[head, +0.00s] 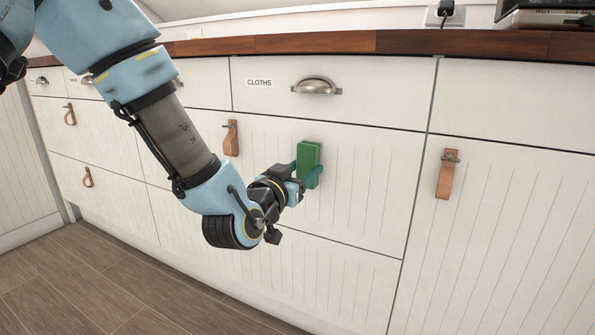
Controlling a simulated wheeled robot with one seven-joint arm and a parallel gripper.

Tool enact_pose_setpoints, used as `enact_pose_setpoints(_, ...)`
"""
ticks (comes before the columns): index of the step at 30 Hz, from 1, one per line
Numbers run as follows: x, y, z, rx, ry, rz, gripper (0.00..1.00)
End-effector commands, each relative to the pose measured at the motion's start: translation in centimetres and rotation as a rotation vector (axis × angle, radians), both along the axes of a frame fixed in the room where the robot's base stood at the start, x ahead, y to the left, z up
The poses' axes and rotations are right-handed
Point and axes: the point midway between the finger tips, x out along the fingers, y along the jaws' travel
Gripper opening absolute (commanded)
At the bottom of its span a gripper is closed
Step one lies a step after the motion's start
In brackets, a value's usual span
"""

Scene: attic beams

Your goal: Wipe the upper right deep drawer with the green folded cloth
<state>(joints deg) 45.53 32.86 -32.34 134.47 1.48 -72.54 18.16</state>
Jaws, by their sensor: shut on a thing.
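The green folded cloth (307,163) is held upright in my gripper (308,174), which is shut on it. The cloth is in front of the upper right deep drawer (365,190), a white grooved front below the drawer labelled CLOTHS. It is right of that drawer's leather pull (231,138). The cloth looks very close to or against the drawer front; I cannot tell if it touches. The drawer is shut. My arm hides part of its left side.
The CLOTHS drawer (380,95) with a metal cup handle (316,87) is just above, under the wooden counter edge (350,42). A door with a leather pull (447,174) stands to the right. Bare plank floor (80,280) lies at lower left.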

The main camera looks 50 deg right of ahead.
Motion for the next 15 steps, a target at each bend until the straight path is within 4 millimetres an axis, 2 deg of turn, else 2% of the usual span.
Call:
enact_pose_setpoints(5,-0.1,0.0,0.2,-0.004,0.0,-0.006,0.1)
enact_pose_setpoints(15,2.4,0.9,0.1,-0.003,-0.001,-0.003,0.1)
